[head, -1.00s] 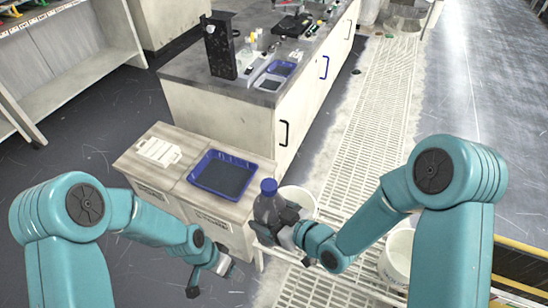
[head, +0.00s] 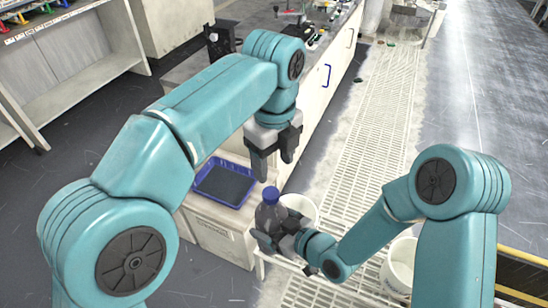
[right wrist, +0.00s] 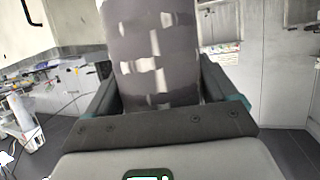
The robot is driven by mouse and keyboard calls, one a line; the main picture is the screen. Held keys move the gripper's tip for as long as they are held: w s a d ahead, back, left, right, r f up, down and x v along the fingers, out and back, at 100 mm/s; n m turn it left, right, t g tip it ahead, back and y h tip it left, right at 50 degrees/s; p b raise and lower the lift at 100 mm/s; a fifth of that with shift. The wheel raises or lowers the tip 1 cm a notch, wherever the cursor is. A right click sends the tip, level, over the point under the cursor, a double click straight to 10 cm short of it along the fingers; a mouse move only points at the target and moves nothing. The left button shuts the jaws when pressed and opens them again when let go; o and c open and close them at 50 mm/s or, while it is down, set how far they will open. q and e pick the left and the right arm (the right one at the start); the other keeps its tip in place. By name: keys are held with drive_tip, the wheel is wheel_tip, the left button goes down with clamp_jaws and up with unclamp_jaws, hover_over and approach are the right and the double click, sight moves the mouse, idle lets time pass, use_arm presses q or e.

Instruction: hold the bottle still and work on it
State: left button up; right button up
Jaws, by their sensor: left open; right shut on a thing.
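The bottle (head: 268,212) is grey and translucent with a blue cap (head: 270,194), and stands upright in the head view. My right gripper (head: 268,238) is shut on its body from the right and below. In the right wrist view the grey bottle body (right wrist: 155,50) fills the space between the two dark fingers; its cap is out of that view. My left gripper (head: 274,172) is open and empty, fingers pointing down, above the bottle's cap and apart from it in the picture.
A blue tray (head: 224,184) sits on the low cabinet (head: 218,240) left of the bottle. White buckets (head: 300,204) stand behind and right of it, one near my right arm (head: 400,262). A long bench (head: 318,92) lies behind.

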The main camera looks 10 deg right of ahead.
sight(275, 191)
use_arm(q)
wheel_tip(275, 191, down, 8)
drive_tip(key=shift+r, duration=0.1)
drive_tip(key=shift+d, duration=0.1)
drive_tip(key=c, duration=1.1)
